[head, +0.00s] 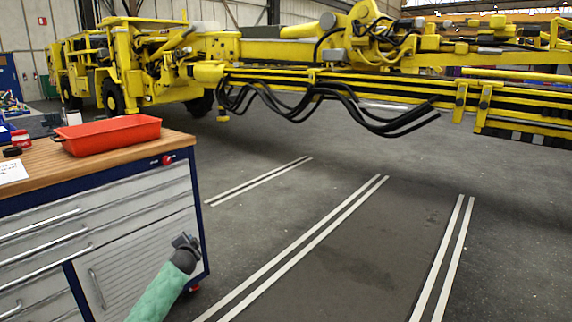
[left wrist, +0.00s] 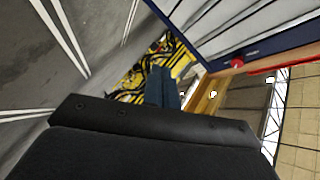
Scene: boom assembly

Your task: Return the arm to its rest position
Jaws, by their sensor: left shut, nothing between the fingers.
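My left arm, in a green sleeve, comes up from the bottom of the head view. My left gripper (head: 186,243) is in front of the workbench's right cabinet door, near its corner. In the left wrist view, the left gripper's fingers (left wrist: 163,85) are together with nothing between them. The yellow boom (head: 380,85) of a large machine stretches across the top of the head view, with black hoses hanging below it. It also shows in part beyond the fingers in the left wrist view (left wrist: 135,80). My right gripper is in neither view.
The workbench (head: 95,220) with grey drawers and a wooden top stands at the left. A red tray (head: 110,133) lies on it. The grey floor with white double lines is clear to the right of the bench, below the boom.

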